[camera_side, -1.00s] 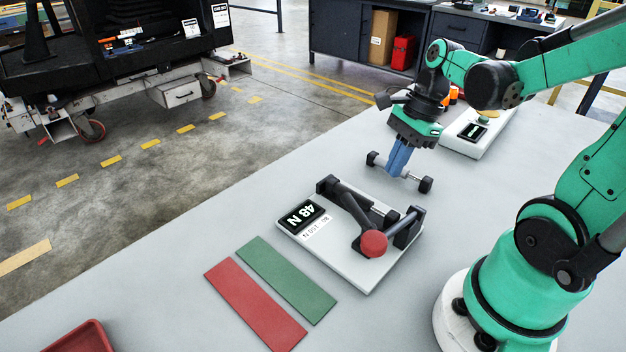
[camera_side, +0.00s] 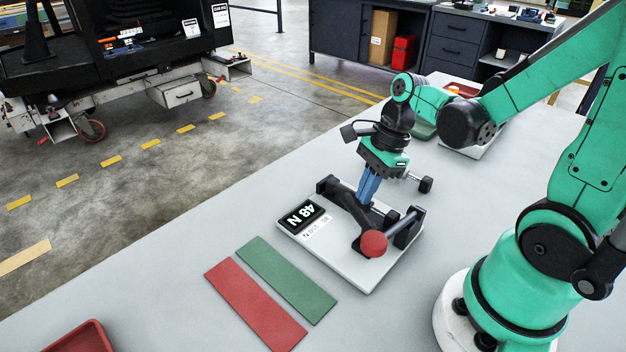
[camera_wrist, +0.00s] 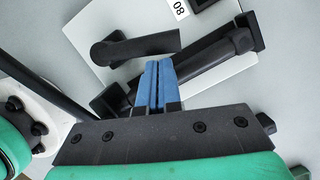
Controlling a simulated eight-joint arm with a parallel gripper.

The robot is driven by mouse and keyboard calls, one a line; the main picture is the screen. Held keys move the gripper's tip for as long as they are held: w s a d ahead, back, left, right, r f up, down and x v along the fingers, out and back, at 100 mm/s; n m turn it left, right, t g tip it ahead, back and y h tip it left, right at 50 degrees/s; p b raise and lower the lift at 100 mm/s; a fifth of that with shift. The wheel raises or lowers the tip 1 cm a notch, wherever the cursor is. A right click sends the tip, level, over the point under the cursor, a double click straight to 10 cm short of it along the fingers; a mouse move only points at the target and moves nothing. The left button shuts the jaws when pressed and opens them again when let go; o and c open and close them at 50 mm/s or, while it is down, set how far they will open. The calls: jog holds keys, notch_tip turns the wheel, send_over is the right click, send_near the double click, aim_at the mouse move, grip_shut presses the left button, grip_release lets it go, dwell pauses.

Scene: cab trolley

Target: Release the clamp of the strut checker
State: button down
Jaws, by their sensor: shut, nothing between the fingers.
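My gripper (camera_side: 364,201) is shut and empty, with blue fingers pointing down over the checker, close to the lever. In the wrist view the blue fingertips (camera_wrist: 158,62) are together beside dark bars of the checker. The red knob is not seen there, and I cannot tell whether the fingers touch anything.
Green (camera_side: 287,279) and red (camera_side: 255,304) mats lie left of the checker. A red tray (camera_side: 80,338) sits at the lower left. The table's left side is mostly clear.

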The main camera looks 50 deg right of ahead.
jog(key=shift+w+a+n+g, duration=0.15)
jog(key=shift+w+a+n, duration=0.1)
jog(key=shift+n, duration=0.35)
jog(key=shift+w+a+n+g, duration=0.15)
jog(key=shift+w+a+n, duration=0.1)
jog(key=shift+n, duration=0.35)
jog(key=shift+w+a, duration=0.2)
jog(key=shift+a, duration=0.25)
jog(key=shift+d, duration=0.15)
jog(key=d, duration=0.4)
jog(key=shift+s+r, duration=0.1)
jog(key=shift+r, duration=0.3)
jog(key=v, duration=1)
jog(key=w+a+f+n+t+h, duration=0.1)
jog(key=a+n+t, duration=0.5)
jog(key=n, duration=1.3)
jog(key=a+f+h, duration=0.1)
jog(key=a+h, duration=0.1)
jog(key=a, duration=0.1)
jog(key=shift+a+f+n+t, duration=0.2)
jog(key=shift+f+n+t, duration=0.1)
jog(key=shift+n, duration=0.1)
